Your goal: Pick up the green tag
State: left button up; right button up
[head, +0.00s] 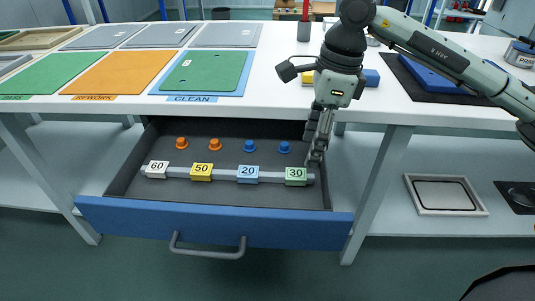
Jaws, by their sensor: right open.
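The green tag (296,177) is marked 30 and sits at the right end of a light rail (225,175) inside the open drawer (125,180). A light blue tag (248,174) marked 20, a yellow tag (201,172) marked 50 and a white tag (157,169) marked 60 sit on the same rail to its left. My right gripper (315,147) is open and points down over the drawer's right side. Its fingers are just above and behind the green tag in the picture; whether they touch it, I cannot tell. My left gripper is not in view.
Two orange knobs (198,143) and two blue knobs (267,147) stand behind the rail. The table's front edge (270,112) overhangs the drawer's back. The blue drawer front (215,222) with a grey handle (207,250) faces me. Green, orange and blue mats lie on the tabletop.

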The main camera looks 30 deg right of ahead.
aim_at(296, 173)
jog(key=shift+w+a+f, duration=0.1)
jog(key=shift+w+a, duration=0.05)
jog(key=shift+w, duration=0.25)
jog(key=shift+w+f, duration=0.15)
jog(key=shift+f, duration=0.1)
jog(key=f, duration=0.2)
jog(key=a+f, duration=0.1)
jog(key=f, duration=0.4)
jog(key=shift+w+a, duration=0.1)
jog(key=shift+a, duration=0.15)
jog(key=c, duration=0.9)
